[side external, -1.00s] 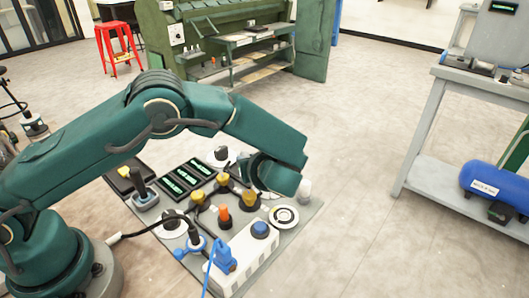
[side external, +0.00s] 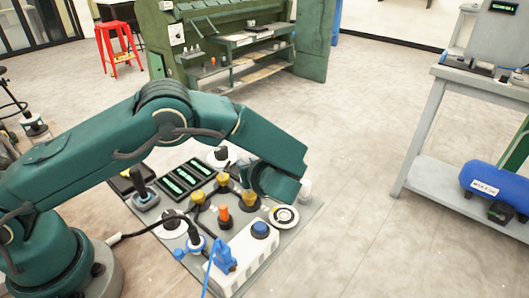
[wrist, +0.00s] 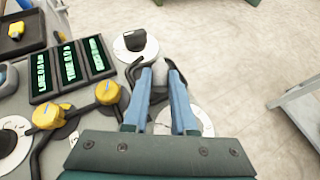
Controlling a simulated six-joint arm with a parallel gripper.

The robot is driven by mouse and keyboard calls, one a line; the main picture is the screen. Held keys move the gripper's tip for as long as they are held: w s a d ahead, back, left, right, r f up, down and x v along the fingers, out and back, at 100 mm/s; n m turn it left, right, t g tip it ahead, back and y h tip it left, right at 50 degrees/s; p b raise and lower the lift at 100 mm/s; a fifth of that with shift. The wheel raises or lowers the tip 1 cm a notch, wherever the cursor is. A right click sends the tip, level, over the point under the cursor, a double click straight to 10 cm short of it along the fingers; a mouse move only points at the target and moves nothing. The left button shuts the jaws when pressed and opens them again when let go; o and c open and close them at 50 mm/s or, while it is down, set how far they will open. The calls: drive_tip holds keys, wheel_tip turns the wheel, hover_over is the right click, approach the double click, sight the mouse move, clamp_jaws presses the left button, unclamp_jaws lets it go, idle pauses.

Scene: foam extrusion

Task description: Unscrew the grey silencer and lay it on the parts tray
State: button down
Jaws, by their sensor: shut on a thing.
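In the wrist view, the grey silencer (wrist: 159,73) is between the two blue fingertips of my gripper (wrist: 160,88), which is shut on it. Its lower part and any thread are hidden. In the side external view, my gripper (side external: 274,184) is low over the far right part of the panel, and the wrist hides most of the grip. A dark tray (wrist: 33,37), apparently the parts tray, lies at the upper left of the wrist view with a yellow item on it. It also shows at the panel's back left in the side view (side external: 122,186).
Three lit displays (wrist: 67,67), yellow knobs (wrist: 107,92) and a black knob on a white disc (wrist: 135,41) stand to the left of the grip. A round white dial (side external: 284,217) is close by. A pale cylinder (side external: 305,190) stands right of my wrist. Open floor lies beyond.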

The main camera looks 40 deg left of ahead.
drive_tip(key=shift+f, duration=0.35)
drive_tip(key=c, duration=0.6)
unclamp_jaws()
drive_tip(key=shift+c, duration=0.2)
drive_tip(key=shift+d, duration=0.1)
drive_tip(key=shift+v, duration=2.5)
